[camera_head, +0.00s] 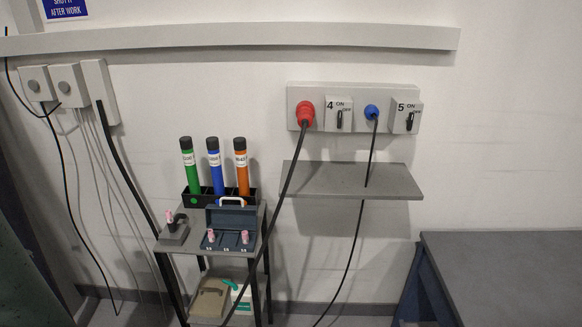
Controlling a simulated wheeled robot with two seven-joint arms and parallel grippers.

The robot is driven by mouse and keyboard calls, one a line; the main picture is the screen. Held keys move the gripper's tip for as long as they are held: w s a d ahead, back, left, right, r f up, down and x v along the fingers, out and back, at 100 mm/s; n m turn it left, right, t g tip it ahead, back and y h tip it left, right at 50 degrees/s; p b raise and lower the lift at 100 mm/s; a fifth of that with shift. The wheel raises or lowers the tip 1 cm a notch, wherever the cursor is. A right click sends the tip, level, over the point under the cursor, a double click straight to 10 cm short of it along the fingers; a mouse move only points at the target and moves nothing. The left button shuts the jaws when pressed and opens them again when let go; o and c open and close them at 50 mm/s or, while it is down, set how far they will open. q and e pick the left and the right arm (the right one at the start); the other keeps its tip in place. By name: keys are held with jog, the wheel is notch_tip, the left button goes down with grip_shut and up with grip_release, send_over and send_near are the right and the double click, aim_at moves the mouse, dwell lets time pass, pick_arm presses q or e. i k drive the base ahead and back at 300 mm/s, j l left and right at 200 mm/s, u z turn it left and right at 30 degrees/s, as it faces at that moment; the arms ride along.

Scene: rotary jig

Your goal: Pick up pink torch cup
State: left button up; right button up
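Several small pink pieces show on the small grey cart (200,248) left of centre. One pink piece (169,217) stands at a small grey block with a dark part beside it, on the cart's left corner. Two more, a left pink cup (211,236) and a right pink cup (245,237), sit in the open blue-grey case (228,216) on the cart top. They are too small to tell exactly which is the torch cup. Neither of my grippers is in view.
Green (190,170), blue (215,170) and orange (241,170) tubes stand in a black rack behind the case. A black cable from the red plug (305,112) passes by the cart's right side. A wall shelf (350,180) and a grey table (510,265) lie to the right.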

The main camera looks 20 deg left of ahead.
aim_at(169, 217)
jog(key=u, duration=1.35)
jog(key=i+l, duration=0.1)
jog(key=l+u, duration=0.05)
